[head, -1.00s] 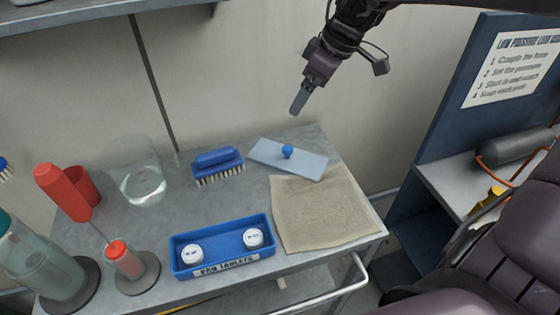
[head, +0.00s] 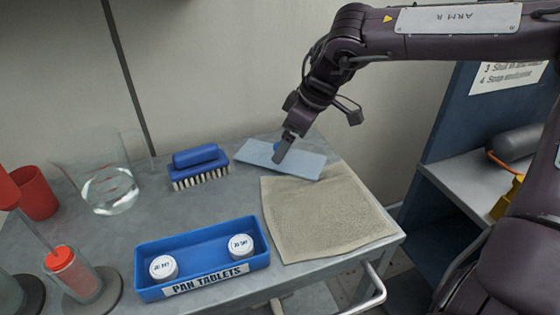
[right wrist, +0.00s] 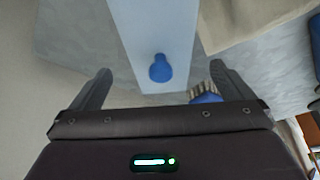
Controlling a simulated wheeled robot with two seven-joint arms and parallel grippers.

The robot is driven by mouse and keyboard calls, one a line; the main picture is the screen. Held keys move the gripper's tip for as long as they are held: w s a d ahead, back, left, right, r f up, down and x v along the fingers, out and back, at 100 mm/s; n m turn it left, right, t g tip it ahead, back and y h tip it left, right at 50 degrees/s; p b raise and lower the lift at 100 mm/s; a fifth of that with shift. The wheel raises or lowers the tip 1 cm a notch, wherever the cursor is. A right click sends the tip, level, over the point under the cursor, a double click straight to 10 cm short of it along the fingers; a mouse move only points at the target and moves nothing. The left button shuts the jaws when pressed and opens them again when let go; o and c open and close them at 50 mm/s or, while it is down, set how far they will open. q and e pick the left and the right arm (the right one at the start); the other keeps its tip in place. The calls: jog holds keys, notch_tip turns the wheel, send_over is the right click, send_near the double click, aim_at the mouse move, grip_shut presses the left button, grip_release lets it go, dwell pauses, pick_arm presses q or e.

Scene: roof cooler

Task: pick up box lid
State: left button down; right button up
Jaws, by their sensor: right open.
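The box lid (head: 305,162) is a flat light-blue plate with a blue knob. It lies at the back of the grey cart top, partly touching or beside the tan cloth. In the right wrist view the lid (right wrist: 155,35) runs up the picture, with its knob (right wrist: 160,68) ahead of and between the open fingers. My right gripper (head: 284,148) is above the lid, pointing down, and hides most of the knob in the head view. It also shows in the right wrist view (right wrist: 160,88), open and empty. My left gripper is not in view.
A blue brush (head: 198,166) stands just left of the lid. The tan cloth (head: 320,215) lies in front. A blue tray (head: 205,250) labelled PAN TABLETS holds two white tablets. A clear beaker (head: 108,185) and red cup (head: 36,192) stand left. The wall is close behind.

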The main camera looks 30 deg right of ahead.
jog(key=x, duration=0.5)
jog(key=shift+r, duration=0.1)
jog(key=c, duration=1)
jog(key=shift+o, duration=0.2)
